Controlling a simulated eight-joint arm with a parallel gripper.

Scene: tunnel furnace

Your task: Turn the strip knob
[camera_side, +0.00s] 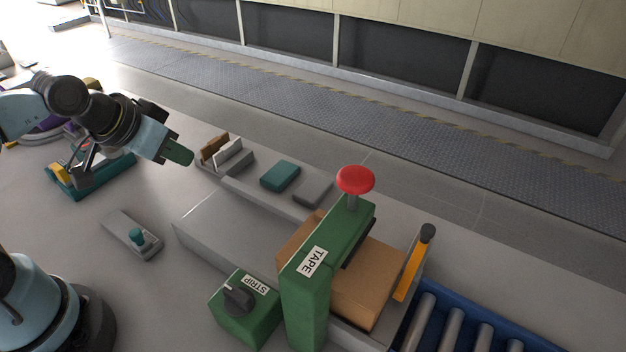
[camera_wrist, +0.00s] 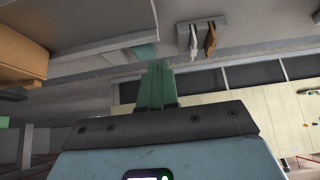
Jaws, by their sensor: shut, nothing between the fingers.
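The strip knob (camera_side: 238,298) is a dark grey knob on the front of a small green box (camera_side: 247,318) labelled STRIP, low in the middle of the side view. My gripper (camera_side: 180,153) is shut and empty, with green fingers. It is up and to the left of the knob, well apart from it, in the air over the table. In the wrist view my gripper's fingers (camera_wrist: 157,84) are together with nothing between them. The knob is not identifiable in the wrist view.
A taller green TAPE post (camera_side: 305,300) with a red button (camera_side: 355,180) stands right of the STRIP box, arching over a cardboard box (camera_side: 360,285). A grey plate with a teal knob (camera_side: 137,237) lies left. A holder with upright cards (camera_side: 226,160) stands near my gripper.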

